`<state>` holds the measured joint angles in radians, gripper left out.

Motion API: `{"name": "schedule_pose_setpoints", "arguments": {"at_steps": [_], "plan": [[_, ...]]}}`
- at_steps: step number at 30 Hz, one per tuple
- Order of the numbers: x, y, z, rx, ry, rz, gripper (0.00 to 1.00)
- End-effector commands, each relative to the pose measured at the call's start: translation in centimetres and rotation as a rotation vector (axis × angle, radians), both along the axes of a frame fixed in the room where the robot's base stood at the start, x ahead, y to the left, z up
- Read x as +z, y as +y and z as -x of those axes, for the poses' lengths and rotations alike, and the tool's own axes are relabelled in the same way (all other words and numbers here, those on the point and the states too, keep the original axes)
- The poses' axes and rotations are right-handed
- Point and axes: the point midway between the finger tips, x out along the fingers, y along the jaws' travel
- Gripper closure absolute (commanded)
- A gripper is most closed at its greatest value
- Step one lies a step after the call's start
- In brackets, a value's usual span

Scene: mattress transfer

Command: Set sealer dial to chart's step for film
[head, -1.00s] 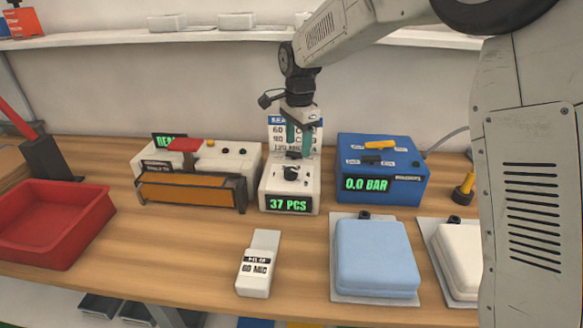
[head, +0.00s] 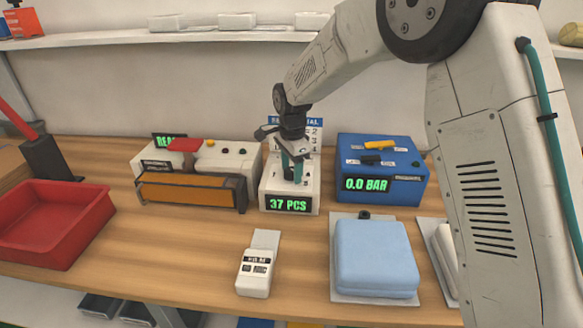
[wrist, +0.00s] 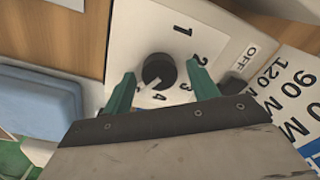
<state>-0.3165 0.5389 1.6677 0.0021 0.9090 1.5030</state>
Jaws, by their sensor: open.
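The black dial (wrist: 158,70) sits on a white panel with printed 1, 2, 3, 4 and OFF. Its light mark points to the lower left, to the side of the 4. My gripper (wrist: 161,72) is open, with one teal finger on each side of the dial; contact is not clear. In the head view my gripper (head: 293,172) is over the white box (head: 290,205) reading 37 PCS and hides most of the dial. The chart (wrist: 285,85) shows 90 and 120 rows; my gripper partly covers it in the head view. The film label (head: 257,264) is on a pale block; its number is hard to read.
A white machine with an orange bar (head: 190,188) stands left of the dial box, and a blue box (head: 382,190) reading 0.0 BAR stands right. A blue pad (head: 375,255) and red tray (head: 55,215) lie further out.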

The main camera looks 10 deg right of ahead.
Motion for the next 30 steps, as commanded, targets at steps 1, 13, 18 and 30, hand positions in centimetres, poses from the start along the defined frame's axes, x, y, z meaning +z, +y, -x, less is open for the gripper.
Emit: {"name": "schedule_pose_setpoints", "arguments": {"at_steps": [1, 13, 18, 30], "plan": [[0.01, 0.0, 0.01, 0.0, 0.0, 0.0, 0.41], [0.04, 0.0, 0.0, 0.007, 0.0, 0.0, 0.85], [0.05, -0.01, -0.01, 0.05, 0.0, 0.0, 0.85], [0.07, 0.01, -0.08, 0.344, -0.001, 0.0, 0.85]]}}
